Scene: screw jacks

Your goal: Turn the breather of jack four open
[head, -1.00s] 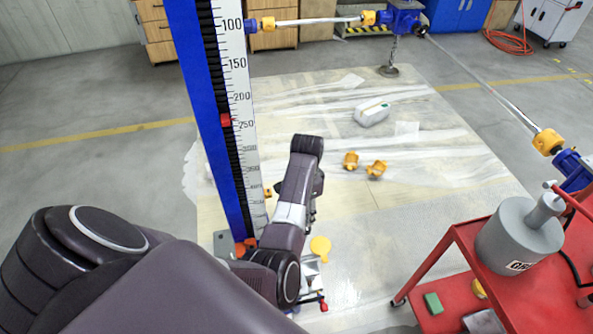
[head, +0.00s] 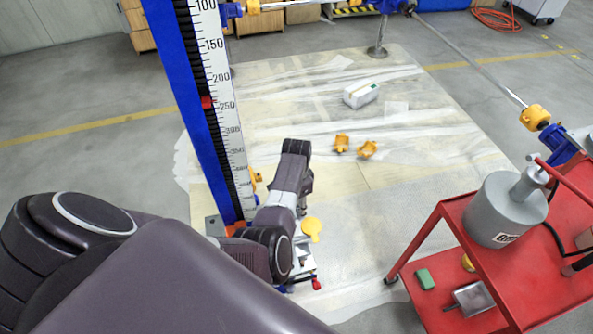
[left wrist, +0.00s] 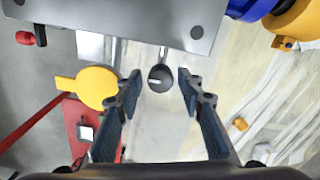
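A small dark round knob with a pale bar on its face (left wrist: 161,78), perhaps the breather, hangs on a thin stem below a grey metal plate (left wrist: 150,18) in the left wrist view. My left gripper (left wrist: 158,80) is open, with one finger on each side of the knob and a visible gap on both sides. A yellow disc with a tab (left wrist: 95,87) is just left of the left finger; it also shows in the head view (head: 312,228). In the head view my arm hides the knob and most of the gripper. No jack number is legible. My right gripper is not in view.
A tall blue column with a white scale (head: 215,90) stands beside my left arm. A red cart (head: 425,245) with a grey cylinder (head: 503,212) is at the right. Two yellow parts (head: 354,148) and a white container (head: 361,94) lie on the floor sheet, which is otherwise largely clear.

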